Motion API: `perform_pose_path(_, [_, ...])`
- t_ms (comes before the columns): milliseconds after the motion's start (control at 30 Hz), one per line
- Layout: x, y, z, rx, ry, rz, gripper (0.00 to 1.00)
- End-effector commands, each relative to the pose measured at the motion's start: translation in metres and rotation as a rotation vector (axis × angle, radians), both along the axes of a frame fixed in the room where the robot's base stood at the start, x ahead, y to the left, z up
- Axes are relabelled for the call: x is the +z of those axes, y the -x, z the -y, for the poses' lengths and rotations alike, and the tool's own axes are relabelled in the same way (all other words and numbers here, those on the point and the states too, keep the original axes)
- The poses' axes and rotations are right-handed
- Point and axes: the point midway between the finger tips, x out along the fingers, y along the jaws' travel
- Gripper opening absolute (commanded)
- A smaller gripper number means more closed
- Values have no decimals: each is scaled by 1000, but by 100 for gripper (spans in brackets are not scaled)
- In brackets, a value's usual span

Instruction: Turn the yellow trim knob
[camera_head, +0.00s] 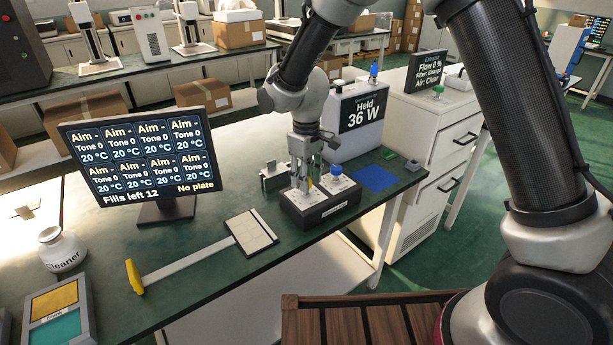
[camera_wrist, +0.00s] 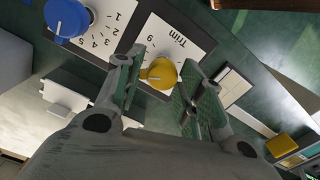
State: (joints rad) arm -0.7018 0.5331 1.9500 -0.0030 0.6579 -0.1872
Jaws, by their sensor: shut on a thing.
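The yellow trim knob (camera_wrist: 162,73) sits on a white plate marked "Trim" on a black control box (camera_head: 326,209). In the wrist view it is between the two green-padded fingers of my gripper (camera_wrist: 164,70), which is shut on it. The knob's pointer mark faces left in that view, toward one finger. In the head view my gripper (camera_head: 303,181) reaches down onto the left half of the box and mostly hides the knob.
A blue knob (camera_head: 336,170) with a numbered dial stands beside it on the same box, also in the wrist view (camera_wrist: 67,17). A box reading "Held 36 W" (camera_head: 363,113) stands behind. A monitor (camera_head: 139,156) and a flat plate on a yellow-ended bar (camera_head: 190,264) are left.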

Motion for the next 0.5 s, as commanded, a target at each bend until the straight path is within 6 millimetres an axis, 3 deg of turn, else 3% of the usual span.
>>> perform_pose_path(33, [-4, 7, 0, -11, 5, -14, 15])
perform_pose_path(500, [-4, 6, -1, -36, 5, -13, 16])
